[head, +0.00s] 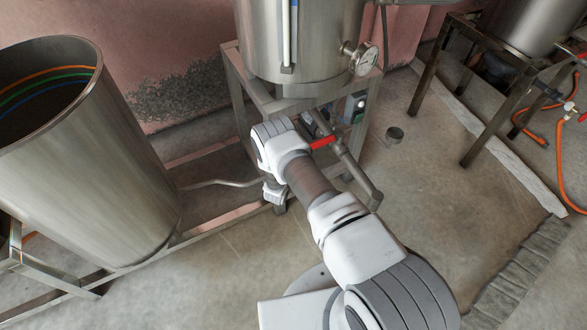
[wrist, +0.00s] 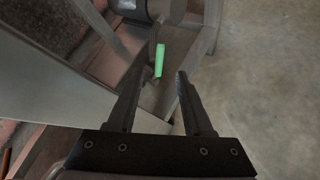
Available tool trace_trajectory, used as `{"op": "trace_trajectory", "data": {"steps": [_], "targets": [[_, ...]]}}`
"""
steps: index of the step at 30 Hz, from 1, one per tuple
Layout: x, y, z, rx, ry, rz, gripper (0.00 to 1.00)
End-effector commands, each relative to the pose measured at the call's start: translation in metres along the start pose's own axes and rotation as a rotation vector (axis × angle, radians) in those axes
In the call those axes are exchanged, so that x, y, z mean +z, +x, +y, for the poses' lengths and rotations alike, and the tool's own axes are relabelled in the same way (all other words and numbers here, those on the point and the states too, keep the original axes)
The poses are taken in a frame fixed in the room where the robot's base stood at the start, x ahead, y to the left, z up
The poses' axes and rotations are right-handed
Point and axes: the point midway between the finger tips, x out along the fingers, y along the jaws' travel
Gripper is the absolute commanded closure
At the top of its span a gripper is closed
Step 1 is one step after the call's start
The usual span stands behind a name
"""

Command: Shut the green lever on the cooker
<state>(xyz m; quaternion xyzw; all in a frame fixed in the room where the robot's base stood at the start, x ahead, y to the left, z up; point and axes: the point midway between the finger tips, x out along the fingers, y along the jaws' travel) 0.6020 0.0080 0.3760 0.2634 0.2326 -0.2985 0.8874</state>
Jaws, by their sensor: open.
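The green lever (wrist: 160,60) shows in the wrist view as a short bright green handle. It stands on a pipe fitting under the cooker and appears roughly upright in that picture. My gripper (wrist: 166,78) is open, with one dark finger on each side of the lever's line of sight. The lever appears beyond the fingertips, and I see no contact. In the head view the cooker (head: 300,45) is the steel vessel on a metal stand.
A red lever (head: 322,143) sits on a pipe (head: 352,172) just right of my wrist. A stand leg (wrist: 55,75) runs close along the left of my gripper. A large steel tank (head: 95,170) stands at left. Open floor (head: 440,215) lies at right.

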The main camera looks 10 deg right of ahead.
Motion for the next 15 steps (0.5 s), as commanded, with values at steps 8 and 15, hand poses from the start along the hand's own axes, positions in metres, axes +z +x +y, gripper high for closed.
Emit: {"op": "trace_trajectory", "data": {"steps": [8, 15], "targets": [[0.0, -0.033, 0.0, -0.001, 0.0, 0.001, 0.49], [-0.001, -0.035, -0.001, -0.001, 0.0, 0.0, 0.49]]}}
